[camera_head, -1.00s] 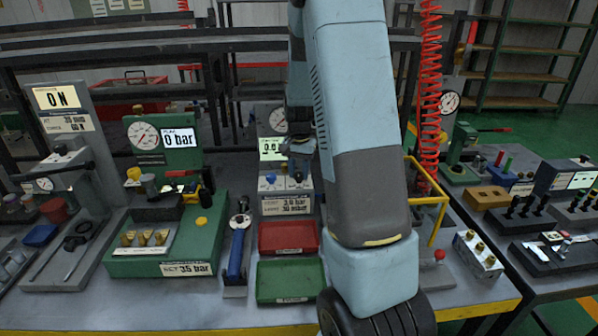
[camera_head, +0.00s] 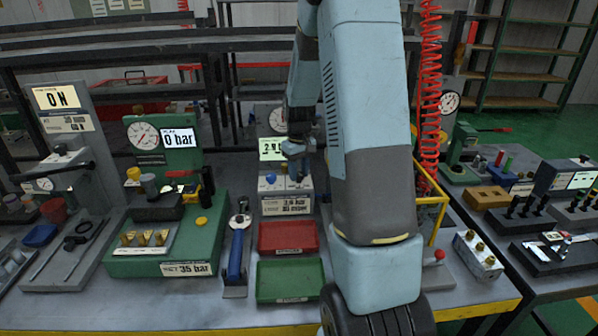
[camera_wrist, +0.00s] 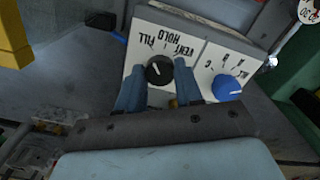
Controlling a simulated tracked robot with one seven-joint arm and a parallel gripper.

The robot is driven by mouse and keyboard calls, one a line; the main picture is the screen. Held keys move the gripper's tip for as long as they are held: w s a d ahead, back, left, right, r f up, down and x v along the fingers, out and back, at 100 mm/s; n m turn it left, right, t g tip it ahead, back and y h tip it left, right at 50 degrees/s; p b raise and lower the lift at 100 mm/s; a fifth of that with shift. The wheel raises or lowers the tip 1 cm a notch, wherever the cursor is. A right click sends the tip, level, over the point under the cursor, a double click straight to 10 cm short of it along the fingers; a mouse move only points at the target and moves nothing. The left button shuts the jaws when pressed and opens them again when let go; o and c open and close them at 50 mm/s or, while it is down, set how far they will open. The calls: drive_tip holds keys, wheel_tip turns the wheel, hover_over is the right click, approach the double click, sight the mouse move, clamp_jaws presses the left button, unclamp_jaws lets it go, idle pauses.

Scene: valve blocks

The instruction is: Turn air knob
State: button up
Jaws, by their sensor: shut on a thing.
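A black knob (camera_wrist: 159,68) with a white pointer line sits on a white panel (camera_wrist: 146,45) marked FILL, HOLD and VENT, which reads upside down in the wrist view. My gripper (camera_wrist: 158,80) is shut on this knob, with one finger on each side. A blue knob (camera_wrist: 227,88) sits on the same unit to its right, apart from my fingers.
A red tray (camera_head: 288,238) and a green tray (camera_head: 290,282) lie in front of the unit. A green gauge stand (camera_head: 165,145) reading 0 bar is to the left. A yellow frame (camera_head: 438,215) and a red coiled hose (camera_head: 428,110) stand to the right.

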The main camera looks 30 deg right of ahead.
sight(299, 174)
drive_tip(key=shift+w+n, duration=0.1)
drive_tip(key=shift+n, duration=0.4)
drive_tip(key=o, duration=1)
drive_tip(key=shift+o, duration=0.2)
drive_tip(key=shift+r, duration=0.1)
wheel_tip(299, 174, up, 14)
drive_tip(key=shift+f, duration=0.25)
